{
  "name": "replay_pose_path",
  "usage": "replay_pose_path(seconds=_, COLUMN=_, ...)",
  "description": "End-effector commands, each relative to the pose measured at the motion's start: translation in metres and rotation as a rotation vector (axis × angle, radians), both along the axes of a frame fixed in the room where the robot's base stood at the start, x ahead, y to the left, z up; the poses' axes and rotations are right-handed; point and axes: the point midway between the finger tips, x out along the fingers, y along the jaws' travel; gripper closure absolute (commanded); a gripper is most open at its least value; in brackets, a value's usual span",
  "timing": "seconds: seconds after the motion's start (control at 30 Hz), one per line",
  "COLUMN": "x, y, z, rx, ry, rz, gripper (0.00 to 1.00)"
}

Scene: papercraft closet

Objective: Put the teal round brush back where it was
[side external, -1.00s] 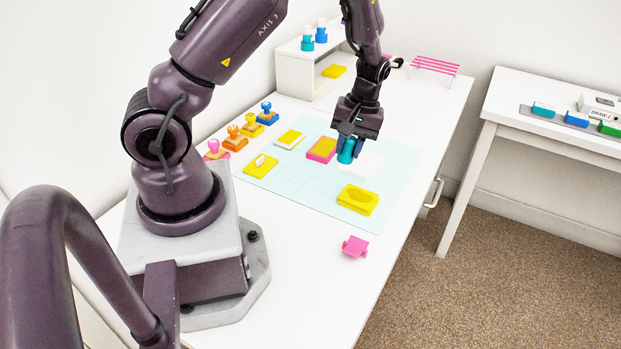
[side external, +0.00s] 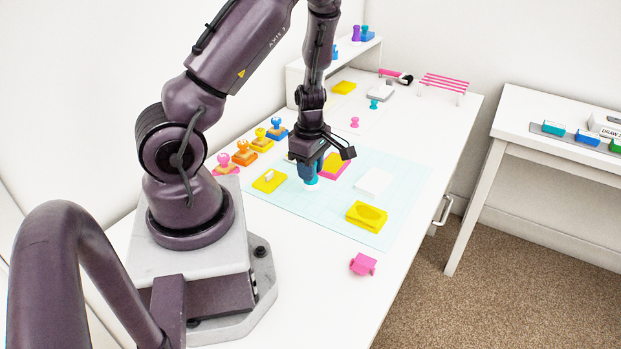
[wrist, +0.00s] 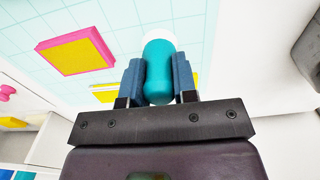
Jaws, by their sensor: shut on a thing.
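My gripper (side external: 310,176) is shut on the teal round brush (wrist: 158,72), between its two blue-grey fingers. In the wrist view the brush is a rounded teal body with a white end pointing away from the gripper. In the side view only its lower part (side external: 311,181) shows under the fingers, over the pale teal gridded mat (side external: 325,212). Whether it touches the mat or a pad there, I cannot tell. A pink-edged yellow pad (side external: 336,165) lies just right of it; it also shows in the wrist view (wrist: 76,52).
Yellow pads (side external: 270,181) (side external: 366,216) and a white block (side external: 374,182) lie on the mat. Several knobbed stamps (side external: 244,154) line its left edge. A white shelf (side external: 345,55) stands behind. A pink piece (side external: 363,264) lies in front on clear table.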

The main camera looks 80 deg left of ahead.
Motion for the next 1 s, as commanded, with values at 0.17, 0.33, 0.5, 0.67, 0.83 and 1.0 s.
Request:
replay_pose_path(seconds=0.17, x=0.0, y=0.0, z=-0.024, rx=-0.001, ry=0.001, rz=0.001, gripper=0.96)
replay_pose_path(seconds=0.33, x=0.0, y=0.0, z=-0.027, rx=0.0, ry=0.0, rz=-0.002, gripper=0.96)
replay_pose_path(seconds=0.5, x=0.0, y=0.0, z=-0.028, rx=0.0, ry=0.0, rz=-0.002, gripper=0.96)
replay_pose_path(seconds=0.67, x=0.0, y=0.0, z=-0.029, rx=0.0, ry=0.0, rz=-0.003, gripper=0.55)
replay_pose_path(seconds=0.83, x=0.0, y=0.0, z=-0.029, rx=0.0, ry=0.0, rz=-0.003, gripper=0.48)
replay_pose_path(seconds=1.0, x=0.001, y=0.0, z=-0.028, rx=0.001, ry=-0.001, rz=-0.004, gripper=0.48)
